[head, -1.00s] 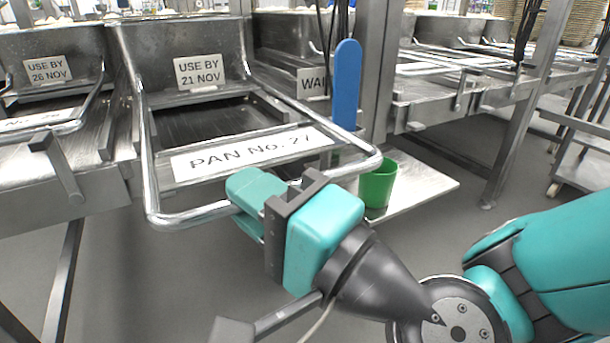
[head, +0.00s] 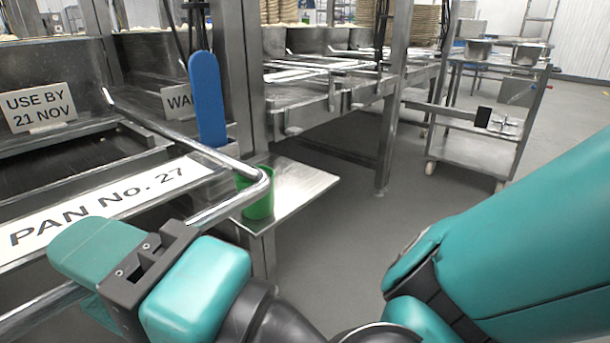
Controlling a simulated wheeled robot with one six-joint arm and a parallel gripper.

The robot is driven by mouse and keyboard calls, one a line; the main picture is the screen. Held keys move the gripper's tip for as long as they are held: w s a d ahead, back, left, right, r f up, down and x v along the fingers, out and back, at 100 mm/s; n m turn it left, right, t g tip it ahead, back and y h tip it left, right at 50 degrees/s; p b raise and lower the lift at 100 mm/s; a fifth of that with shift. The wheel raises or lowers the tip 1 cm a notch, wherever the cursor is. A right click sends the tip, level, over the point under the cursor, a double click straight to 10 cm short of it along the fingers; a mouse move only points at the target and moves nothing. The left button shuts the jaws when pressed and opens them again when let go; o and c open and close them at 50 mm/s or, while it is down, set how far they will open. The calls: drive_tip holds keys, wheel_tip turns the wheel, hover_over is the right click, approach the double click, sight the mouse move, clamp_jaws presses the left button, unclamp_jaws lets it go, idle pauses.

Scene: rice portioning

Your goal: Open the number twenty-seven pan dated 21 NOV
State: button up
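The pan labelled "PAN No. 27" (head: 105,203) is at the left in the head view, with a white label strip across its front. A "USE BY 21 NOV" sign (head: 38,107) stands behind it. A bent metal bar handle (head: 225,207) runs round the pan's front. My gripper (head: 92,277) is at the front run of this handle, with one teal finger above the bar and one below. The fingers look closed on the bar, which emerges to the left of them. The exact contact is hidden by the fingers and gripper body.
A blue paddle-shaped piece (head: 207,98) stands upright beside the handle. A green cup (head: 258,198) sits on a low metal shelf (head: 305,188) close behind the handle's right corner. A metal trolley (head: 480,150) stands further right. Grey floor (head: 330,255) is clear between.

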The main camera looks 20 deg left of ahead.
drive_tip(key=shift+s, duration=0.1)
drive_tip(key=shift+d+f+b, duration=0.15)
drive_tip(key=shift+d+b, duration=0.1)
drive_tip(key=shift+b, duration=0.05)
drive_tip(key=d+f+b, duration=0.1)
drive_tip(key=d+b, duration=1)
drive_tip(key=shift+d+f, duration=0.15)
drive_tip(key=shift+f, duration=0.25)
